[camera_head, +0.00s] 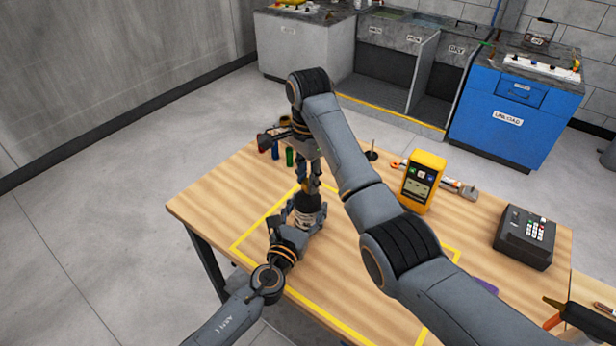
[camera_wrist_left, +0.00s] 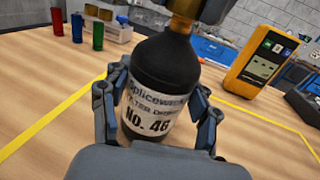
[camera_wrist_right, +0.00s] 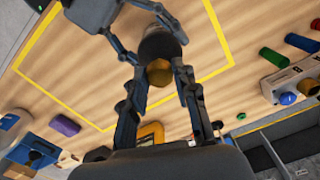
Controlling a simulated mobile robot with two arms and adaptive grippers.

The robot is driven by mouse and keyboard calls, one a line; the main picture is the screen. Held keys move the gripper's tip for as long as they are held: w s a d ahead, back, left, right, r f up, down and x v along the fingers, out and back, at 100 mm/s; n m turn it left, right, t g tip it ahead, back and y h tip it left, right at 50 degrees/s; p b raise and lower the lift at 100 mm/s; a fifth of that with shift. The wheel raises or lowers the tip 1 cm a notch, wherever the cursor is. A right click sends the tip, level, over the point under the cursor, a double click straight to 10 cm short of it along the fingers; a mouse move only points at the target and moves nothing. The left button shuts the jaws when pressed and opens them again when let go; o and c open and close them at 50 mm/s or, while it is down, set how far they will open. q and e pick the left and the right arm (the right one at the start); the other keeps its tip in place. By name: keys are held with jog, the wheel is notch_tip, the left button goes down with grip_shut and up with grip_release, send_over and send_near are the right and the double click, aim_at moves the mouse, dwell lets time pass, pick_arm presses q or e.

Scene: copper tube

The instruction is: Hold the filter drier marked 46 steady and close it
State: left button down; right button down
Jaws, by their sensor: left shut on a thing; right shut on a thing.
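The filter drier (camera_head: 306,217) is a dark bottle with a white label reading "No. 46" in the left wrist view (camera_wrist_left: 150,108). It stands upright on the table inside the yellow outline. My left gripper (camera_wrist_left: 155,100) is shut around its body, with a finger on each side of the label. A brass-coloured cap (camera_wrist_right: 159,73) is at its top. My right gripper (camera_wrist_right: 160,84) comes from above and is shut on this cap, with its fingers on either side. Whether the cap is fully seated cannot be told.
Red (camera_wrist_left: 57,21), blue (camera_wrist_left: 77,27) and green (camera_wrist_left: 98,35) cylinders stand at the table's far left. A yellow meter (camera_head: 423,182) and a dark keypad box (camera_head: 525,237) stand to the right. A purple object (camera_wrist_right: 64,125) lies near the yellow outline (camera_head: 249,237).

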jog(key=m, duration=0.4)
jog(key=shift+w+m, duration=0.1)
jog(key=shift+m, duration=0.2)
jog(key=c, duration=1)
grip_release()
jog(key=shift+c, duration=0.5)
jog(key=shift+r, duration=0.1)
